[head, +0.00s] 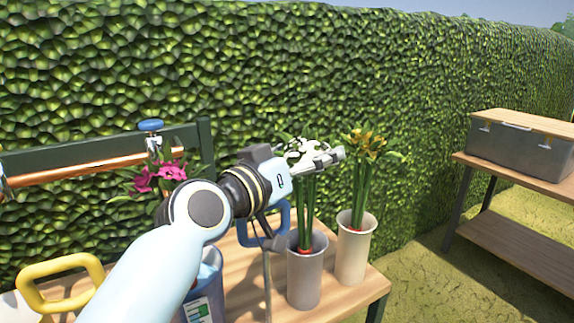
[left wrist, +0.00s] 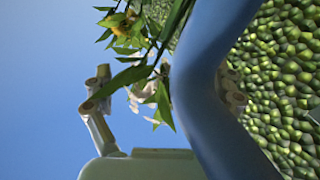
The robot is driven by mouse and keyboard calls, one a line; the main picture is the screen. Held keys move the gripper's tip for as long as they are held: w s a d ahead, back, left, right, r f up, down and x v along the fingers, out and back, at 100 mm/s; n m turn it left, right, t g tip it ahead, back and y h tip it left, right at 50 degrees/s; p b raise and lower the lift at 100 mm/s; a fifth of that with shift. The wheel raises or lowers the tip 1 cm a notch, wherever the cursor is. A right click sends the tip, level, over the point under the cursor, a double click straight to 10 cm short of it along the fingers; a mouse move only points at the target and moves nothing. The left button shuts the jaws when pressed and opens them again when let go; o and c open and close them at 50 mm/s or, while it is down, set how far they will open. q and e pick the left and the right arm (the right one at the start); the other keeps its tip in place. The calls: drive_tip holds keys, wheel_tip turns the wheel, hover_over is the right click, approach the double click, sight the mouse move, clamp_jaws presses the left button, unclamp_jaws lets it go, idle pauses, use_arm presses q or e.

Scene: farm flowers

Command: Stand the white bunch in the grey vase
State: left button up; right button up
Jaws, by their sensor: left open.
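The white bunch (head: 306,148) stands upright in the grey vase (head: 306,278), its green stems going down into the mouth. A red band shows on the stems near the rim. My left gripper (head: 332,157) is open at the height of the white blooms and overlaps them in the head view; I cannot tell whether it touches them. In the left wrist view a pale gripper finger (left wrist: 98,112) shows beside green leaves and partly hidden pale petals (left wrist: 142,98). My right gripper is in neither view.
A cream vase (head: 353,258) with a yellow bunch (head: 366,144) stands close right of the grey vase, near the wooden table's edge. Pink flowers (head: 160,178) and a yellow handle (head: 62,268) are left. A grey crate (head: 520,148) sits on a separate bench. A hedge stands behind.

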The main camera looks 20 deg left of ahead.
use_arm(q)
drive_tip(key=v, duration=1.1)
idle(0.4)
